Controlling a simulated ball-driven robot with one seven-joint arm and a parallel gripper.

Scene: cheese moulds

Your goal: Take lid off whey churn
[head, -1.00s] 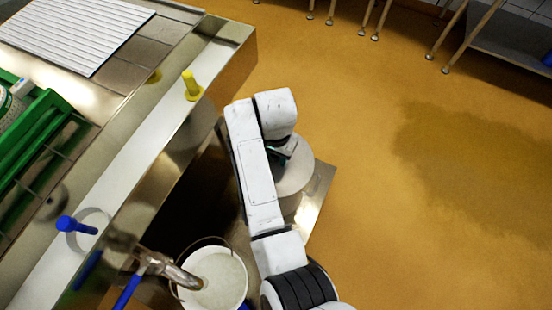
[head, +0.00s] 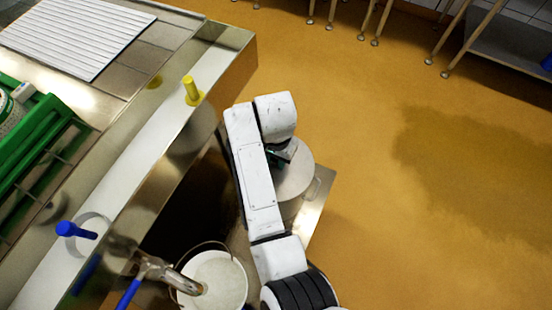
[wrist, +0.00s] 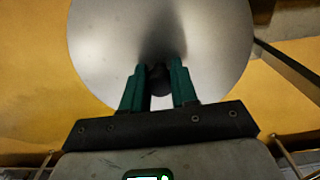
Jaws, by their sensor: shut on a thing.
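The whey churn's lid (head: 297,176) is a pale grey metal disc, partly hidden behind my arm in the head view. In the wrist view the lid (wrist: 105,45) fills the top middle. My gripper (wrist: 158,75) has its two green fingers on either side of the lid's dark knob (wrist: 158,82), shut on it. In the head view the gripper (head: 280,155) is mostly hidden by my arm. A little of the churn (head: 290,209) shows below the lid. I cannot tell whether a gap separates them.
A steel table (head: 157,143) with blue and yellow valve handles runs along the left. A white bucket (head: 238,287) stands under a pipe with a blue lever (head: 128,294). The orange floor is open to the right, with a wet patch. Racks stand at the far top right.

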